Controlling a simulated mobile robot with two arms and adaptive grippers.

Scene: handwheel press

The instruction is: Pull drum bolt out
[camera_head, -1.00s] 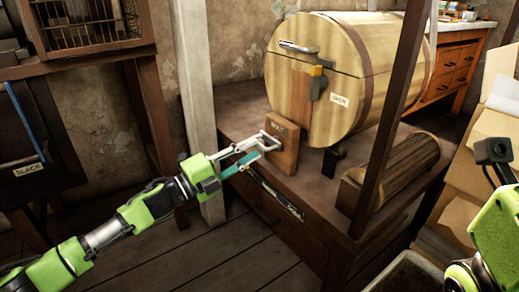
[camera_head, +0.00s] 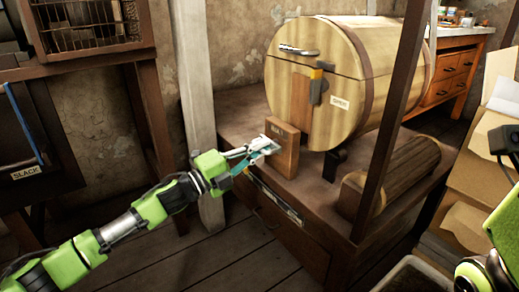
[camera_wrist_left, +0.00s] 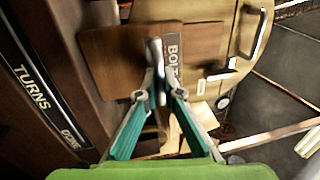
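The wooden drum (camera_head: 300,95) lies on its side on a dark wooden stand, with a metal handle and a latch on its end. A small wooden block (camera_head: 285,150) stands in front of it; its label, partly hidden in the left wrist view, begins "BO". The metal drum bolt (camera_wrist_left: 154,58) sticks out from this block. My left gripper (camera_head: 266,147) is at the block's face, and in the left wrist view its fingertips (camera_wrist_left: 158,95) are closed in on the bolt from both sides. My right gripper is out of view; only part of that arm shows at the right edge.
A dark post (camera_head: 390,120) rises from the stand in front of the drum's right side. A log-like roller (camera_head: 395,185) lies on the stand. A pale post (camera_head: 192,70) stands left of it. Cardboard boxes (camera_head: 480,180) are at the right. A strip labelled "TURNS" (camera_wrist_left: 35,88) shows in the left wrist view.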

